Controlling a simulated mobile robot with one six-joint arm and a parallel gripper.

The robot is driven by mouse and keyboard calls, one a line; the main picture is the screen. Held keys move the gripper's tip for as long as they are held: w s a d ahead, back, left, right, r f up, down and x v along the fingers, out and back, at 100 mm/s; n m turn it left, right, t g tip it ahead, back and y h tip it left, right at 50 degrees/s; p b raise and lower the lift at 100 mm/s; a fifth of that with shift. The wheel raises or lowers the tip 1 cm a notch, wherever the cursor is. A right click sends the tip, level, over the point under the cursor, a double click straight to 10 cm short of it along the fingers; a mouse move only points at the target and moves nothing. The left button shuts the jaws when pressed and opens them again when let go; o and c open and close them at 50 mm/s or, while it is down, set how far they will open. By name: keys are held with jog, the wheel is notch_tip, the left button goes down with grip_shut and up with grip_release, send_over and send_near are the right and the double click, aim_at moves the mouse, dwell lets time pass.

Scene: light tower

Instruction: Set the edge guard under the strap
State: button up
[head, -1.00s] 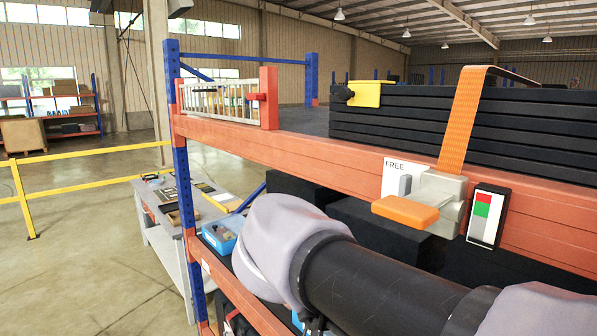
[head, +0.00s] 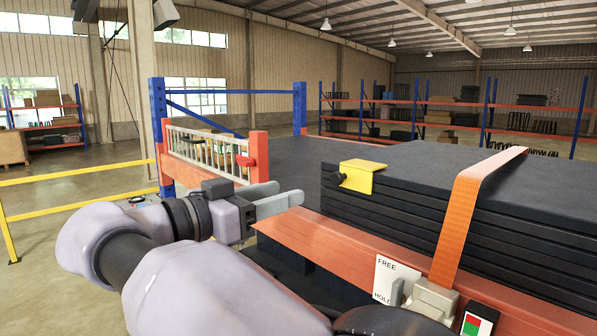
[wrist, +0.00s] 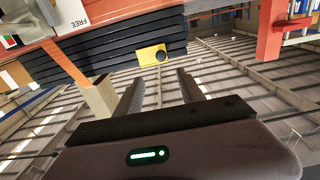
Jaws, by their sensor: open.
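The yellow edge guard (head: 358,175), with a black knob on its front, sits over the top front edge of the black stack (head: 400,222) near its left end. It also shows in the wrist view (wrist: 148,54), beyond the fingers. The orange strap (head: 462,222) runs up the stack's front and over its top, to the right of the guard and apart from it. My gripper (head: 288,196) is open and empty, left of the guard and in front of the rack. In the wrist view its two fingers (wrist: 160,84) have nothing between them.
The strap's ratchet (head: 436,297) is on the red beam, beside a FREE/HOLD label (head: 393,280) and a red-green indicator (head: 474,323). A gate with a red post (head: 258,158) stands left, close behind my gripper. The dark deck between gate and stack is clear.

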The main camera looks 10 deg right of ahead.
aim_at(335, 178)
jog(key=p+x, duration=0.2)
jog(key=x, duration=1)
jog(key=shift+w+d, duration=0.25)
jog(key=shift+w, duration=0.05)
jog(key=shift+w+d, duration=0.25)
jog(key=shift+w, duration=0.05)
jog(key=shift+s, duration=0.1)
grip_shut()
